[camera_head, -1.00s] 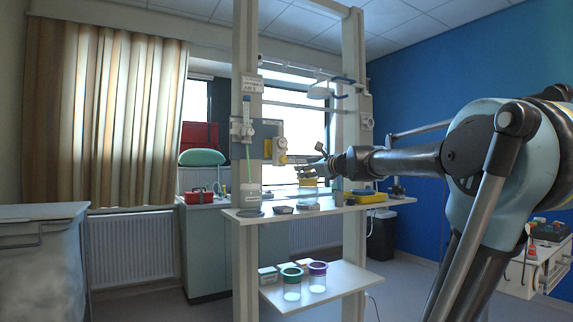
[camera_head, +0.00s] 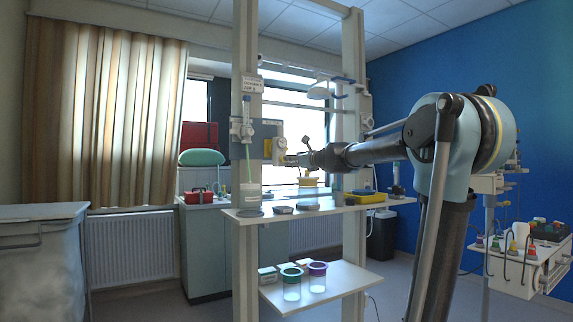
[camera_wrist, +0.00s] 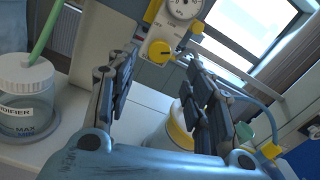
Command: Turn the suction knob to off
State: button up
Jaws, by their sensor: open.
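The suction regulator (camera_head: 280,146) is a pale unit with a round gauge, mounted on the rail stand. In the wrist view its gauge (camera_wrist: 184,9) is at the top, with a yellow knob (camera_wrist: 160,50) on a pale plate below it. A smaller yellow part (camera_wrist: 197,27) sits at its right side. My gripper (camera_wrist: 158,76) is open and empty, its fingers either side of the line toward the yellow knob; the knob appears beyond the fingertips. In the head view my gripper (camera_head: 291,160) is close to the regulator. The knob's pointer setting is too small to read.
A yellow-lidded jar (camera_wrist: 181,131) stands beneath my right finger. A humidifier bottle (camera_wrist: 27,98) with a green tube is at left. The shelf (camera_head: 340,208) also bears a yellow case (camera_head: 370,198). A blue hose (camera_wrist: 250,97) runs at right. Upright posts flank the regulator.

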jog(key=x, duration=0.7)
jog(key=shift+w+a, duration=0.2)
jog(key=shift+w, duration=0.05)
jog(key=shift+c, duration=0.2)
jog(key=c, duration=1)
